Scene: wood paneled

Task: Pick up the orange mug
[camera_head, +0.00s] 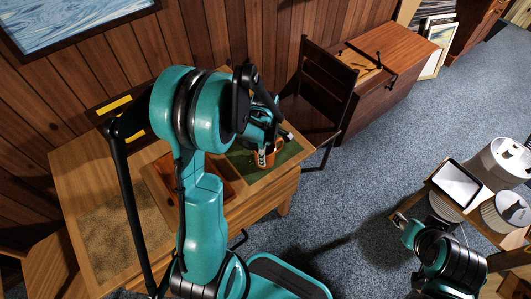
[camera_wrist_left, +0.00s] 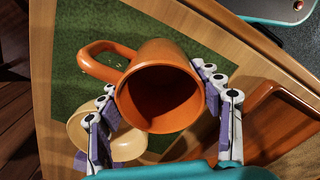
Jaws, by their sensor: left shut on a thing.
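The orange mug (camera_wrist_left: 168,58) is in the middle of the left wrist view, its open mouth facing the camera and its handle pointing to the upper left. My left gripper (camera_wrist_left: 156,86) has its fingers on either side of the mug and is shut on it. In the head view the mug (camera_head: 271,157) shows only in part behind my left gripper (camera_head: 264,154), over the green panel of the desk. Whether its base touches the desk is hidden. My right gripper (camera_head: 400,219) is low at the right, by a small table; its fingers are too small to read.
The wooden desk (camera_head: 75,165) has a green panel (camera_wrist_left: 80,28). A tan bowl-like object (camera_wrist_left: 128,146) lies close to the left finger, and a brown tray (camera_wrist_left: 282,118) is at the right. Blue carpet (camera_head: 350,190) is open between the tables.

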